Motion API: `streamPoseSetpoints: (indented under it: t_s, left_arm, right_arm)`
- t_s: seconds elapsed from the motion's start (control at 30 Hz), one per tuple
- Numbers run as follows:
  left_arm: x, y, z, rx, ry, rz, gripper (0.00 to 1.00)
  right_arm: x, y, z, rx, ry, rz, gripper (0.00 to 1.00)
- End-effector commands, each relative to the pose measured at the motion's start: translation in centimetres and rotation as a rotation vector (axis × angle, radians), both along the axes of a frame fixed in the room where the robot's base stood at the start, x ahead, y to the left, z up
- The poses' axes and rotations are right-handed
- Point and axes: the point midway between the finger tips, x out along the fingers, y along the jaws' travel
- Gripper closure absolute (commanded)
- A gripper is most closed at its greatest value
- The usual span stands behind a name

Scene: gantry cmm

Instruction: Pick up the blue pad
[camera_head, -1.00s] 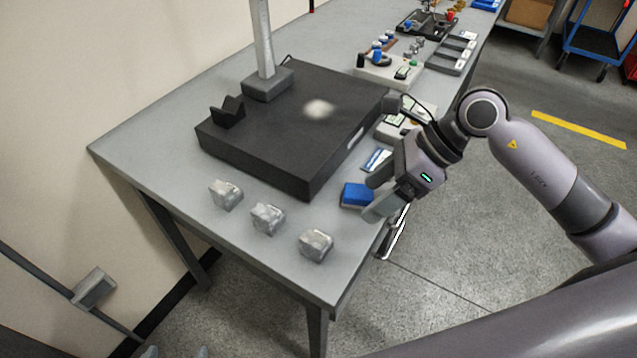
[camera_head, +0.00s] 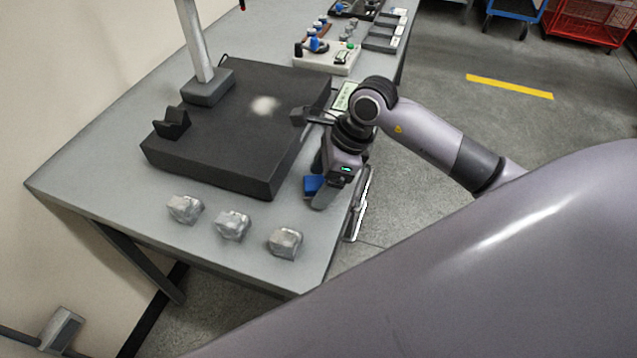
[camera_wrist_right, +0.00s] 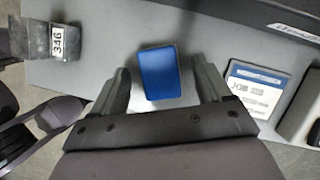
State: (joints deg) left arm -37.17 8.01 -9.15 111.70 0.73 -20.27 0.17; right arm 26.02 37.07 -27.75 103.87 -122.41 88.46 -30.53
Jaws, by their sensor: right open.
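The blue pad (camera_head: 312,185) lies on the grey table near its right edge, beside the black granite block. My right gripper (camera_head: 321,185) is over it and hides part of it in the head view. In the right wrist view the blue pad (camera_wrist_right: 160,73) shows whole, between and just ahead of the two open fingers of my right gripper (camera_wrist_right: 164,84). There is a gap on both sides, and no finger visibly touches it. I do not see my left gripper clearly in any view.
The black granite block (camera_head: 215,165) with a grey column fills the table's middle. Several metal castings (camera_head: 233,225) stand along the front. A job card (camera_wrist_right: 255,90) lies to the pad's right in the wrist view. A device with a dial (camera_head: 327,57) stands farther back.

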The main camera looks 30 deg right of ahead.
Motion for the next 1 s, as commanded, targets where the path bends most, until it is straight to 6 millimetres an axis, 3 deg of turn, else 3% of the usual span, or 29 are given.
streamPoseSetpoints:
  t_s: [0.17,0.23,0.37,0.47,0.77,1.0]
  left_arm:
    - [0.0,0.0,0.0,0.000,0.000,0.000,0.12]
    - [0.0,0.0,0.0,0.000,0.001,0.000,0.12]
    - [0.0,0.0,0.0,0.000,0.001,0.000,0.12]
    - [0.0,0.0,0.0,0.000,0.001,0.000,0.12]
    - [0.0,0.0,-0.1,0.000,0.001,0.000,0.12]
    - [0.0,0.0,-0.3,0.000,0.001,0.000,0.12]
  right_arm:
    - [0.0,0.0,0.0,0.001,0.000,0.000,0.22]
    - [0.0,0.0,0.0,0.001,0.000,0.000,0.39]
    - [0.0,0.0,0.0,0.001,0.000,0.000,0.81]
    - [0.0,0.0,0.0,0.001,0.000,0.000,0.87]
    - [0.1,0.0,0.4,0.000,-0.001,0.000,0.88]
    - [0.1,0.0,3.3,0.000,-0.007,0.002,0.88]
